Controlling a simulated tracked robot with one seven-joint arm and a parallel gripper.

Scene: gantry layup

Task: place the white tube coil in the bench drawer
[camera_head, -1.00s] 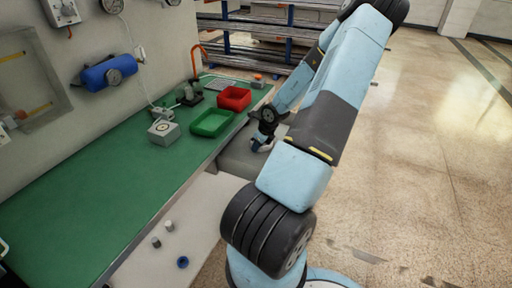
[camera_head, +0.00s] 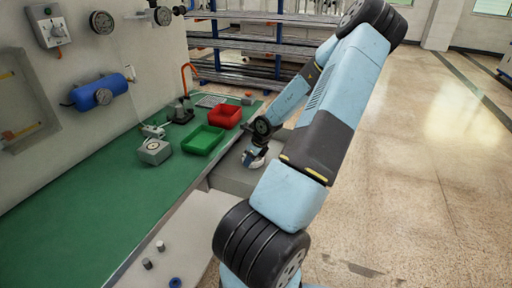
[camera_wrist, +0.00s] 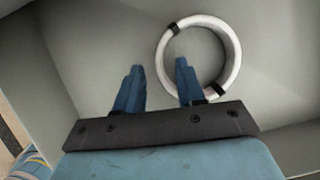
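The white tube coil (camera_wrist: 236,52), a ring with dark bands, lies in the wrist view over the grey floor of what looks like the open bench drawer (camera_wrist: 70,50). My gripper (camera_wrist: 158,68) is open. Its right blue finger overlaps the inside of the ring and its left finger is outside it, so the near-left part of the ring lies between them. I cannot tell whether either finger touches the coil. In the head view the grey drawer (camera_head: 228,181) juts from the bench front, with the small white coil (camera_head: 252,163) below my gripper, partly hidden.
The green-topped bench (camera_head: 75,225) holds a green tray (camera_head: 203,140), a red tray (camera_head: 227,117) and a grey gauge box (camera_head: 154,151). Small cylinders (camera_head: 160,246) lie on a pale surface at the front. A rack (camera_head: 265,50) stands behind. Floor to the right is clear.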

